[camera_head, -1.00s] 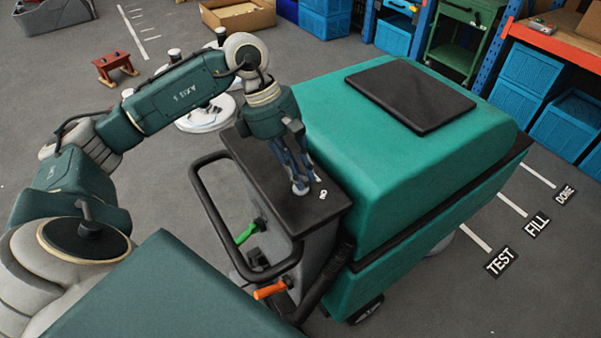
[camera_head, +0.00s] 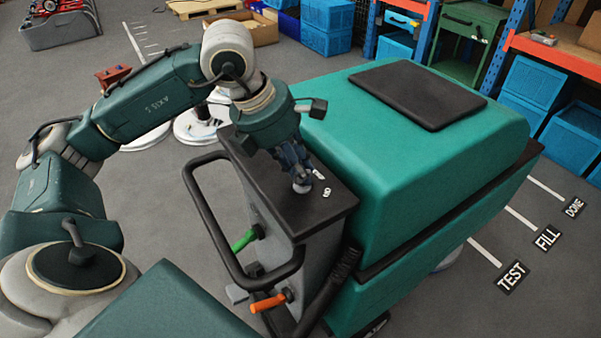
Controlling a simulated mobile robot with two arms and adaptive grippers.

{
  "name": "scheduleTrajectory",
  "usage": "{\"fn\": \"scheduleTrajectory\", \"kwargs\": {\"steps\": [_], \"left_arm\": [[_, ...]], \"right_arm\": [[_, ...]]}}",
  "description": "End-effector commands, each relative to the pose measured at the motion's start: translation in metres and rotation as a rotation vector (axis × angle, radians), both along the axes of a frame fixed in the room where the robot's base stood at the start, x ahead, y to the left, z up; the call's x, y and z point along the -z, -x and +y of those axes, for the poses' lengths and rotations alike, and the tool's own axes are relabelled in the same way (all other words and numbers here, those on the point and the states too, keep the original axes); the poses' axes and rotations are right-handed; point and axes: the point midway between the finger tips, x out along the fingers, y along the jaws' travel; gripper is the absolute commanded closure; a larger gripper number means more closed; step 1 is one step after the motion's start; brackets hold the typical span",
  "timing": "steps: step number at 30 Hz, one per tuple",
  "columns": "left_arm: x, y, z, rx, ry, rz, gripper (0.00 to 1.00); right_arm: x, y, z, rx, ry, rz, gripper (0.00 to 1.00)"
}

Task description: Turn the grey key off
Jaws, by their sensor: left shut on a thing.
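The green scrubber machine (camera_head: 440,160) stands in the middle with a black control panel (camera_head: 325,208) on its handle side. My left gripper (camera_head: 301,184) points down onto this panel and is shut on the grey key, of which only a small rounded grey part shows at the fingertips. Small white label marks lie beside the fingertips on the panel. The fingers hide most of the key, so its angle cannot be told. My right gripper is not in view.
A black loop handle (camera_head: 205,228) sticks out left of the panel. A green lever (camera_head: 244,240) and an orange lever (camera_head: 268,303) sit below it. Floor labels TEST (camera_head: 512,277), FILL (camera_head: 547,238) and DONE (camera_head: 574,207) lie at right. Blue bins (camera_head: 570,133) stand behind.

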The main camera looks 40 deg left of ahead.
Motion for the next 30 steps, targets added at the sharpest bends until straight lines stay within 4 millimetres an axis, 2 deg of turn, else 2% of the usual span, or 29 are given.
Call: {"fn": "scheduleTrajectory", "kwargs": {"steps": [12,28,29,30], "left_arm": [[-0.0008,0.0004,0.0004,-0.176,-0.002,-0.002,1.00],[-0.0014,0.0003,0.0006,-0.200,0.000,-0.003,1.00],[-0.0014,0.0003,0.0006,-0.199,0.001,-0.002,0.77],[-0.0014,0.0003,0.0006,-0.199,0.001,-0.002,0.69]], "right_arm": [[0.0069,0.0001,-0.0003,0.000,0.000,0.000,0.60],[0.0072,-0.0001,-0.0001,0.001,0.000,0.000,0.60],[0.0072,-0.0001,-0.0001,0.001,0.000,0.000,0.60],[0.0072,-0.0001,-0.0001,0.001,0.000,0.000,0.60]]}}
